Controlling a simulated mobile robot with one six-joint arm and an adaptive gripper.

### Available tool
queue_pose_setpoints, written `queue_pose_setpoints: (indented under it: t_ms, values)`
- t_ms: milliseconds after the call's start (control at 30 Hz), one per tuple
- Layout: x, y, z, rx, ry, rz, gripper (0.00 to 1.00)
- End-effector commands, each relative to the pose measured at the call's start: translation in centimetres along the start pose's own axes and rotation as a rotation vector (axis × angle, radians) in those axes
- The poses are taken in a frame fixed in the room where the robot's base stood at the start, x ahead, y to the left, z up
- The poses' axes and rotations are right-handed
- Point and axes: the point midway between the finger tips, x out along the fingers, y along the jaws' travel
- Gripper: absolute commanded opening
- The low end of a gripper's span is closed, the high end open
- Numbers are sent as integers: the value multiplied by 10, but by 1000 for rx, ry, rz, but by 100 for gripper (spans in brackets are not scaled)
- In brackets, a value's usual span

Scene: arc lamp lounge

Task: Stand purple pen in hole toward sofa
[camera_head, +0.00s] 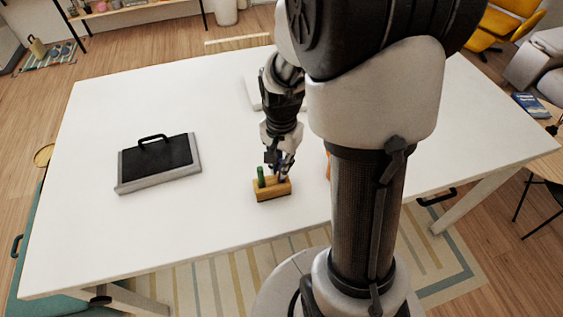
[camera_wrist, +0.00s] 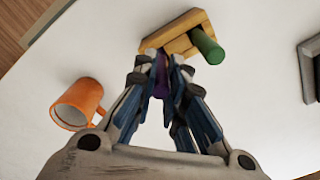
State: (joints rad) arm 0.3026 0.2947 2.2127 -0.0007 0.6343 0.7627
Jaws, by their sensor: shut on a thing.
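The wooden pen block (camera_head: 272,194) stands near the front edge of the white table, with a green pen (camera_head: 261,177) upright in its left hole. In the wrist view the block (camera_wrist: 170,32) and green pen (camera_wrist: 207,46) lie just beyond the fingertips. My gripper (camera_head: 281,171) is directly over the block's right part, pointing down. In the wrist view my gripper (camera_wrist: 162,72) is shut on the purple pen (camera_wrist: 161,80), mostly covered by the fingers. The pen's lower end is at the block; I cannot tell whether it is inside a hole.
An orange mug (camera_wrist: 78,103) stands beside the block, mostly hidden by my arm in the head view. A black-and-grey case with a handle (camera_head: 157,162) lies left on the table (camera_head: 110,225). A grey upholstered seat (camera_head: 539,60) is at the far right. The table between case and block is clear.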

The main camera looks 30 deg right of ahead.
Motion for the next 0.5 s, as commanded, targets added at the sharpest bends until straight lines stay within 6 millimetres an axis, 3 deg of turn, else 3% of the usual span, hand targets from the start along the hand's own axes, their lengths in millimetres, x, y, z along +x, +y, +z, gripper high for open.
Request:
queue_pose_setpoints:
  t_ms: [367,400,500]
  values:
    - [10,0,0,0,0,0,0]
    - [10,0,0,0,0,0,13]
    - [10,0,0,0,0,0,19]
